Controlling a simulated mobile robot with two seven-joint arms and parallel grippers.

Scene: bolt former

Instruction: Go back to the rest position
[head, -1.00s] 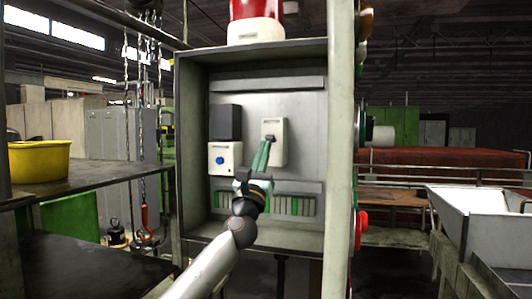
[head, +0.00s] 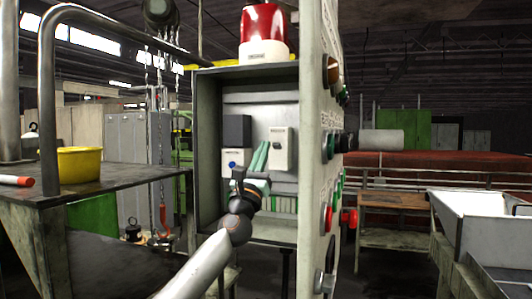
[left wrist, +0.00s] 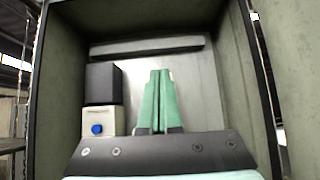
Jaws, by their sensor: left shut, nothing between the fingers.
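My left gripper (head: 257,158) is in front of the open electrical cabinet (head: 208,150), with its green fingers together and nothing between them. In the left wrist view the two green fingers (left wrist: 158,100) lie side by side against the cabinet's grey back panel. The white switch box (head: 282,148) is just right of the fingertips in the head view, and a gap shows between them. A white box with a blue button (head: 235,163) sits left of the gripper, below a dark box (head: 236,131). My right gripper is not in view.
A red beacon (head: 263,25) stands on the cabinet. The control panel side (head: 322,200) carries knobs and buttons. At left are a table with a yellow bucket (head: 79,164), a metal pipe frame (head: 46,100) and a hanging chain with a red hook (head: 163,215). A white chute (head: 480,215) stands at right.

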